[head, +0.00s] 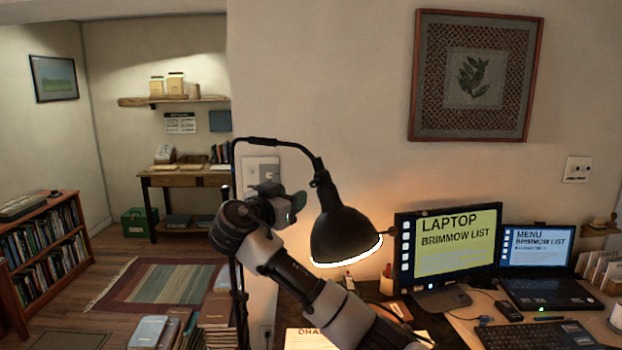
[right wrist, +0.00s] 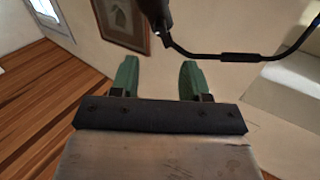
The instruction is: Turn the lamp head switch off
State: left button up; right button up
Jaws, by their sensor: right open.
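The black lamp head (head: 345,235) hangs from a bent arm, and its rim glows, with warm light on the wall behind it. A small dark knob-like part (head: 321,180) sits at the top of the shade; I cannot tell for sure that it is the switch. My right gripper (head: 300,203) is just left of the lamp head, apart from it, at about the height of the shade's top. In the right wrist view its two green fingers (right wrist: 158,78) are open with nothing between them. A dark lamp part (right wrist: 155,12) shows above the fingers. My left gripper is not in view.
The lamp's thin black arm (head: 262,140) arches above my right gripper. A monitor (head: 448,250) and a laptop (head: 537,262) stand on the desk to the right. Stacked books (head: 218,310) are at the lower left. A framed picture (head: 476,75) hangs on the wall.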

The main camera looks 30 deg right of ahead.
aim_at(312, 185)
jog(key=p+x, duration=0.4)
jog(key=x, duration=0.5)
jog(key=shift+p, duration=0.35)
jog(key=shift+w+d+f, duration=0.15)
jog(key=shift+w+d, duration=0.05)
jog(key=shift+d, duration=0.2)
grip_shut()
